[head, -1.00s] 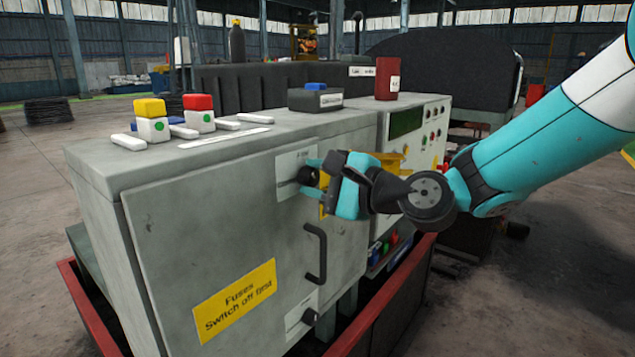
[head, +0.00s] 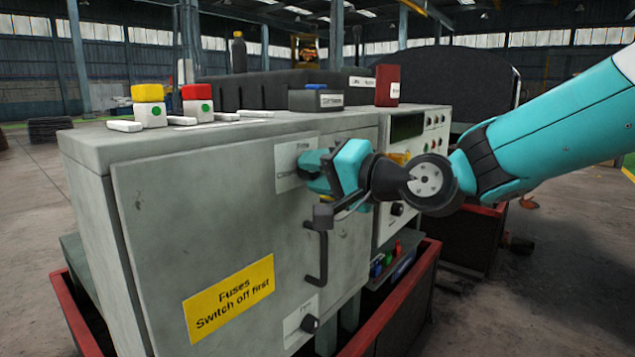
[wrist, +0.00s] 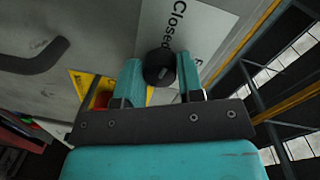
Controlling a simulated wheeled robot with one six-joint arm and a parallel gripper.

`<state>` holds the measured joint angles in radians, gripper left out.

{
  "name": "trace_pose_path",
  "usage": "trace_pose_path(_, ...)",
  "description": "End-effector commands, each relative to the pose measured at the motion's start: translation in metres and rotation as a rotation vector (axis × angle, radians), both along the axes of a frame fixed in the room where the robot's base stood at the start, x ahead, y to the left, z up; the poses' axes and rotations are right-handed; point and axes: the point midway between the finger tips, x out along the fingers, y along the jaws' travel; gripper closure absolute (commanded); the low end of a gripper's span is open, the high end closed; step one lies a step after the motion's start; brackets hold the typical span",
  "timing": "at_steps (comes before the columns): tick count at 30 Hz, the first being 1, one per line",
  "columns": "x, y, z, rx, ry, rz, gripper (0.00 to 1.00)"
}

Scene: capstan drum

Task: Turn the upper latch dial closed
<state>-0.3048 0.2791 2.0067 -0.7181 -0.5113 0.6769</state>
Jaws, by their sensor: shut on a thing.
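The upper latch dial (wrist: 160,68) is a round black knob with a small light mark on its face. It sits between the two teal fingers of my gripper (wrist: 161,82) in the wrist view, and my gripper is shut on it. A white plate with the word "Closed" (wrist: 182,25) lies beside the dial. In the head view my gripper (head: 311,172) is at the upper right of the grey cabinet door (head: 200,225), and its fingers hide the dial. The lower latch dial (head: 309,323) is black and near the door's bottom right.
A black door handle (head: 318,255) stands out just below my gripper, and also shows in the wrist view (wrist: 38,56). A control panel with a black knob (head: 397,209) is to the right.

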Motion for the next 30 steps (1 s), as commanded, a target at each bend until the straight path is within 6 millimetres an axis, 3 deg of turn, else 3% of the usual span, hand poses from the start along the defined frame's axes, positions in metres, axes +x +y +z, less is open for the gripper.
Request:
trace_pose_path(10,-0.0002,0.0001,-0.0019,-0.084,-0.105,0.000,0.89)
trace_pose_path(26,0.0000,0.0000,-0.0012,-0.099,-0.122,0.000,0.89)
trace_pose_path(27,0.0000,-0.0001,-0.0012,-0.099,-0.122,0.000,0.61)
trace_pose_path(30,0.0000,-0.0001,-0.0011,-0.099,-0.122,0.000,0.40)
